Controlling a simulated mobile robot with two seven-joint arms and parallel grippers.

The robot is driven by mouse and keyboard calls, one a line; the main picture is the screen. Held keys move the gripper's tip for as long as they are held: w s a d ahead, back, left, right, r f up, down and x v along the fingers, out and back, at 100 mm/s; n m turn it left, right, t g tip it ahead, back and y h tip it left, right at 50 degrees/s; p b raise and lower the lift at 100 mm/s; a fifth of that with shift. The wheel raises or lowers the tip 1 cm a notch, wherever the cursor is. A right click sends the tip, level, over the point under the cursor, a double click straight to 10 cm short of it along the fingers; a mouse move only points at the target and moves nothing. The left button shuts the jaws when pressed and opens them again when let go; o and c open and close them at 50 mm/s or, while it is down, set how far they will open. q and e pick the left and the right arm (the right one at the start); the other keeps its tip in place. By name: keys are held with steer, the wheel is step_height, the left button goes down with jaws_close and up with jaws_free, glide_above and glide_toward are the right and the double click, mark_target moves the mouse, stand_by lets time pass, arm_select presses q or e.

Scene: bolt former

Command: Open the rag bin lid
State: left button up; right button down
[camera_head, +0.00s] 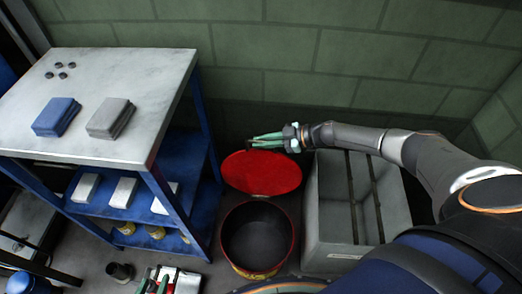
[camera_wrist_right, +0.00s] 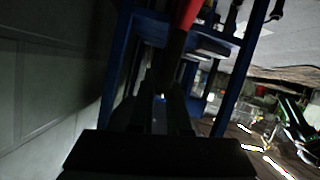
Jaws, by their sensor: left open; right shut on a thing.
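The rag bin (camera_head: 226,249) stands on the floor, a round dark bin with a red rim and an empty-looking dark inside. Its red lid (camera_head: 262,174) is raised, standing tilted up at the back of the bin with the opening exposed. My right gripper (camera_head: 254,141) is at the lid's upper edge and shut on it; the exact contact is hard to see. In the right wrist view the fingers (camera_wrist_right: 160,95) are dark, with a red strip of the lid (camera_wrist_right: 187,14) at the top. My left gripper (camera_head: 153,274) is open and low at the bottom edge, away from the bin.
A blue-framed bench (camera_head: 120,145) with a blue and a grey cloth stack stands left of the bin. A grey slatted box (camera_head: 325,225) stands close on the right. A green block wall (camera_head: 300,60) is behind. A small dark object (camera_head: 120,271) is on the floor.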

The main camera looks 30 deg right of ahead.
steer(key=shift+d, duration=0.1)
steer(key=shift+w, duration=0.1)
steer(key=c, duration=1)
jaws_free()
steer(key=shift+o, duration=0.6)
steer(key=p+v, duration=0.2)
steer(key=v, duration=1)
steer(key=shift+s+r, duration=0.2)
